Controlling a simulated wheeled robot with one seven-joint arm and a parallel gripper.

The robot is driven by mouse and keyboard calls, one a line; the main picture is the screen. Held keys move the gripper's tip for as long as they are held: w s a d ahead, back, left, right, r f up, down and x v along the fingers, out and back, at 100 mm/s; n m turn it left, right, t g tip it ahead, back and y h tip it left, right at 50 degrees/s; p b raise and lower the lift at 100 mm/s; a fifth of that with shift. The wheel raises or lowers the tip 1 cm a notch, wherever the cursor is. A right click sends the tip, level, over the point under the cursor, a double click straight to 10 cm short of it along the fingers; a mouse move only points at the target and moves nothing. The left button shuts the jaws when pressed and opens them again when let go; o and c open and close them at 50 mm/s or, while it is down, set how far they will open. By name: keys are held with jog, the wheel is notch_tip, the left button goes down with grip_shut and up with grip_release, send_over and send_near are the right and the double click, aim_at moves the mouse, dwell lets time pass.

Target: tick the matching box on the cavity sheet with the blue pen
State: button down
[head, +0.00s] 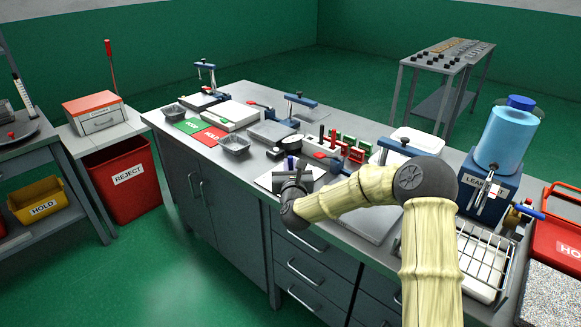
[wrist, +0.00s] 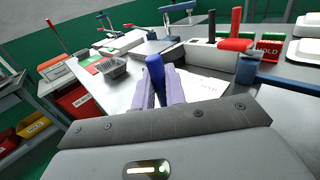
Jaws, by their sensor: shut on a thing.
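My gripper (head: 291,172) is over the near edge of the bench and shut on the blue pen (wrist: 155,72). In the wrist view the pen stands upright between the two pale purple fingers (wrist: 161,90), its upper part above them. Only a little of the pen (head: 290,161) shows in the head view. The white cavity sheet (head: 265,181) lies on the bench under and beside my gripper, and it also shows in the wrist view (wrist: 207,87). My gripper hides much of it. The boxes are too small to read, and I cannot tell whether the pen tip touches the sheet.
A foil tray (head: 235,145) sits left of the sheet, another (head: 175,111) farther back. Green and red mats (head: 208,134) lie behind. Red and green blocks and pegs (head: 345,146) stand to the right. A red reject bin (head: 122,180) is on the floor at left.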

aim_at(291, 157)
jog(key=shift+r+p, duration=1.05)
jog(key=shift+r, duration=1.9)
